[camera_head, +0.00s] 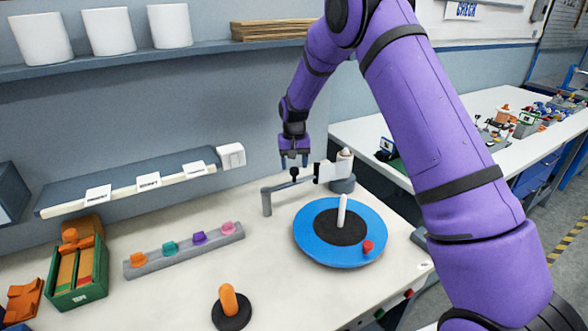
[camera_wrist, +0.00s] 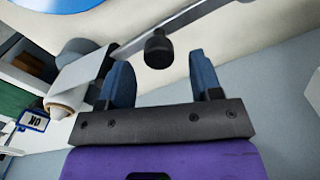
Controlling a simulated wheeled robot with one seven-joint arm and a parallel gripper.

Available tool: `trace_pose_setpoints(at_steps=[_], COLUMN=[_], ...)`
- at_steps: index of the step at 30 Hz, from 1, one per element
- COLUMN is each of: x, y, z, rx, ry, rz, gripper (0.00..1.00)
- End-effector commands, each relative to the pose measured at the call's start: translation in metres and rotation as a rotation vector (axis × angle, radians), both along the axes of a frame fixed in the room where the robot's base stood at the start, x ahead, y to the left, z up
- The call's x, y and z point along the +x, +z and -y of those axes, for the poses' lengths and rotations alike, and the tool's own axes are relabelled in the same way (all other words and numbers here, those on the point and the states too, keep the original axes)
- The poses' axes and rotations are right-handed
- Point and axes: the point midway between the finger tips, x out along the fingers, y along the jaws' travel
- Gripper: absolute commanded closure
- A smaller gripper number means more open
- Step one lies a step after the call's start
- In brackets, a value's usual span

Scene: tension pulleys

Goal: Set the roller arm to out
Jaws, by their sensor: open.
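The roller arm (camera_head: 281,186) is a grey bar running from a short grey post (camera_head: 267,203) at the left towards a white plate and a pale roller (camera_head: 345,155) on the right. A black knob (camera_head: 294,172) stands on the bar. My gripper (camera_head: 294,161) points down just above the knob and is open and empty. In the wrist view the knob (camera_wrist: 158,50) appears between the two blue fingers, nearer their tips, with a gap on each side. The bar (camera_wrist: 175,28) passes beyond it. I cannot tell which setting the arm is at.
A blue turntable (camera_head: 312,243) with a black centre, white peg and red knob lies in front of the arm. A rail of coloured knobs (camera_head: 185,252), a green box (camera_head: 83,285) and an orange-handled black disc (camera_head: 231,311) are to the left. A labelled ledge (camera_head: 130,180) runs along the wall.

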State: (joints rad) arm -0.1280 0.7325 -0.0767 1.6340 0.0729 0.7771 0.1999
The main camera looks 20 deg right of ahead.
Motion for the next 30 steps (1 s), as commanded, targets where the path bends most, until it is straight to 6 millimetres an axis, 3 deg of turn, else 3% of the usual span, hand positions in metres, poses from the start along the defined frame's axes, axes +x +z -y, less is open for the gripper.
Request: trace_pose_setpoints(at_steps=[6, 12, 18, 30], x=[0.001, 0.001, 0.000, 0.000], y=[0.044, 0.071, 0.081, 0.081], z=[0.000, 0.000, 0.000, 0.000], rx=[0.000, -0.001, 0.000, 0.000], ry=[0.001, 0.001, 0.000, 0.000], rz=[0.004, 0.003, 0.000, 0.001], gripper=[0.41, 0.41, 0.41, 0.41])
